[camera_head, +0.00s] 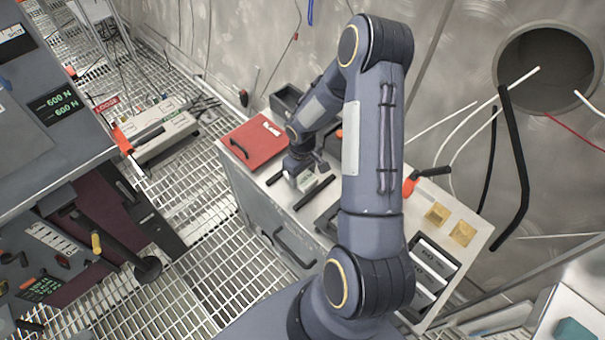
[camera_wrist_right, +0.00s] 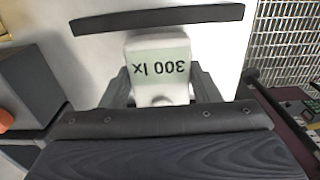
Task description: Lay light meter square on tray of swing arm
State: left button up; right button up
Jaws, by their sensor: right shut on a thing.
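The light meter (camera_wrist_right: 158,72) is a small pale block with a greenish display reading "300 lx", upside down in the right wrist view. My right gripper (camera_wrist_right: 160,92) is shut on it, one finger on each side. In the head view the meter (camera_head: 305,181) is small and partly hidden under my right gripper (camera_head: 302,165), at the white cabinet top between dark strips. I cannot tell whether it touches the top. A dark arm with a round end (camera_head: 147,269) sticks out at the lower left; I cannot tell whether this is the swing arm's tray. My left gripper is out of view.
The white cabinet top (camera_head: 458,200) also carries a red case (camera_head: 252,144), two yellow blocks (camera_head: 462,233) and an orange-and-black tool (camera_head: 410,184). A machine with a "600 N" display (camera_head: 60,104) stands left. Open grating (camera_head: 205,285) lies between. My right arm hides part of the top.

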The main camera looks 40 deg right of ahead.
jog(key=shift+f, duration=0.25)
jog(key=o, duration=1.1)
jog(key=shift+c, duration=0.2)
